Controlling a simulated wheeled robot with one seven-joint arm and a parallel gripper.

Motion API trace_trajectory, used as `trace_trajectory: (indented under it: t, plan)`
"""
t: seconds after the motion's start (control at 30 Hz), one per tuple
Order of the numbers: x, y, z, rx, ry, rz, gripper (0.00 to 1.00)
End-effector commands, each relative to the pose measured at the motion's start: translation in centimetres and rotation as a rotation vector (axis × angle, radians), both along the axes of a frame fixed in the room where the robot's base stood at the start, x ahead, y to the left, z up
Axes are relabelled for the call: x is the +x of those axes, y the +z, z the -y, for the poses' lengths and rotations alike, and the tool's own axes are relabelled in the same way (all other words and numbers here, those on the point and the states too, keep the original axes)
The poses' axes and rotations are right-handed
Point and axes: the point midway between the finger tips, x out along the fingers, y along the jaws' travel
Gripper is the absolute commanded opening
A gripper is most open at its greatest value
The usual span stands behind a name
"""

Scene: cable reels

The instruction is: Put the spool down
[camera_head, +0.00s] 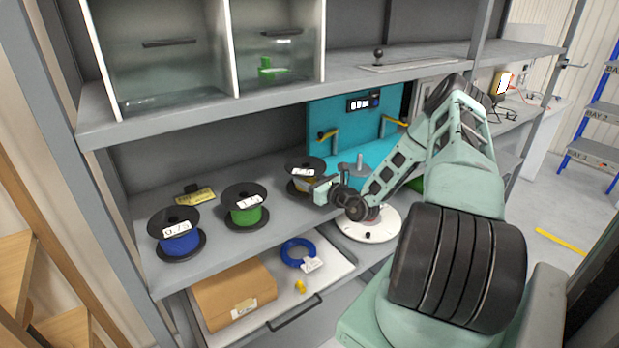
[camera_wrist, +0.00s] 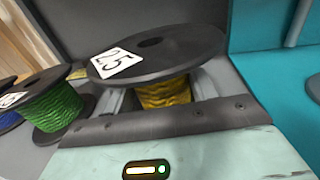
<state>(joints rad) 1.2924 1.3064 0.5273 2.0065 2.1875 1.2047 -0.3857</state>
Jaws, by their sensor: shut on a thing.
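A spool with black flanges, yellow winding and a white label (camera_head: 304,164) is at the middle of the shelf (camera_head: 285,225), right of the green spool. In the wrist view the same spool (camera_wrist: 150,50) shows its upper flange and a label reading 2.5. My gripper (camera_head: 314,184) reaches it from the right, below the upper flange. In the wrist view its fingers lie on either side of the yellow winding, shut on it. The spool's lower flange is partly hidden by my gripper, and I cannot tell whether it touches the shelf.
A green spool (camera_head: 246,207) and a blue spool (camera_head: 177,236) stand to the left. A turquoise machine (camera_head: 335,115) is close behind on the right, with a white disc (camera_head: 368,224) in front. Below, an open drawer holds a cardboard box (camera_head: 232,296) and a blue coil (camera_head: 297,255).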

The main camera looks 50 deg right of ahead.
Motion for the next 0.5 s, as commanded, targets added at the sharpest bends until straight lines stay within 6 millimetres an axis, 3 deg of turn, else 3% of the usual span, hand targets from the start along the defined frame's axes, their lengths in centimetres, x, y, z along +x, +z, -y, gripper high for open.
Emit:
trace_trajectory:
  t: [0.5]
  plan:
    - [0.02,-0.89,-0.03,0.0,0.001,0.001,0.11]
